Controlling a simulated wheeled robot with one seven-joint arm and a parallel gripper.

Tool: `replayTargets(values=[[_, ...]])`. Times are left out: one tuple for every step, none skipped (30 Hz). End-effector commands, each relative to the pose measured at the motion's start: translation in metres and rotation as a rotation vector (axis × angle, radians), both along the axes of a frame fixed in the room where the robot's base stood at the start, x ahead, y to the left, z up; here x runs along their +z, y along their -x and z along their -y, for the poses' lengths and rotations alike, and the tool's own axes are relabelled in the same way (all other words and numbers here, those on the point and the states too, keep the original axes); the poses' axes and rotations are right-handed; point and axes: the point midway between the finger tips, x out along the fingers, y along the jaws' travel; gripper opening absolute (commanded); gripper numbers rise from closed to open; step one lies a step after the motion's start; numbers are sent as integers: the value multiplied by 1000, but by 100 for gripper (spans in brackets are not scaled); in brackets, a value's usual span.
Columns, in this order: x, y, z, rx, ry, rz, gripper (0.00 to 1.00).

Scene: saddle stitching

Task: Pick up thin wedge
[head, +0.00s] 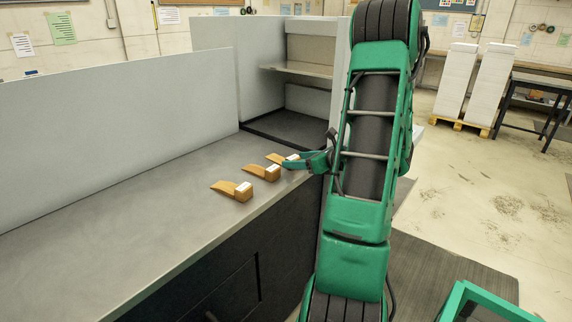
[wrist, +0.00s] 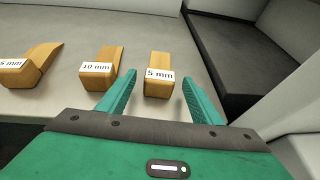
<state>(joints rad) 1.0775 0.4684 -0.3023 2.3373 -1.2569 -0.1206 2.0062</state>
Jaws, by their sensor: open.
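Three orange-brown wedges with white labels lie in a row on the grey counter. In the wrist view the thin wedge (wrist: 158,88), labelled 5 mm, is the rightmost. In the head view it is the farthest one (head: 276,158), partly hidden by a finger. My gripper (wrist: 160,78) is open, and in the wrist view its green fingers appear on either side of the thin wedge's labelled block, with gaps showing. In the head view my gripper (head: 307,150) is at the counter's right edge. I cannot tell its exact height.
The 10 mm wedge (wrist: 97,72) lies just left of the left finger. Another wedge (wrist: 27,68) lies farther left, its label partly cut off. A grey panel (head: 110,105) backs the counter (head: 120,215). A dark recessed bay (head: 290,127) lies beyond the wedges.

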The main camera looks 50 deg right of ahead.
Motion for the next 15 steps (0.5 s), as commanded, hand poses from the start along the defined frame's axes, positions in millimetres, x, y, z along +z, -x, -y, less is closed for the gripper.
replayTargets(values=[[-3, -7, -1, 3, 0, 0, 59], [-4, -12, -1, 3, 0, -1, 59], [-6, -17, -2, 3, 0, -1, 59], [-8, -21, -2, 2, 0, 0, 59], [-9, -24, -1, 2, 0, -1, 59], [-11, -29, -1, 2, 0, -1, 59], [-12, -31, -1, 1, 1, 0, 59], [-13, -33, 0, 0, 0, 0, 59], [-14, -36, 0, -1, 0, 0, 59], [-14, -37, 0, -1, 0, 0, 59], [-15, -37, 0, -2, 1, 0, 59], [-15, -38, 0, -2, 1, 0, 59], [-15, -38, 0, -2, 1, 0, 59], [-15, -38, 0, -2, 1, 0, 59], [-15, -38, 0, -2, 1, 0, 59]])
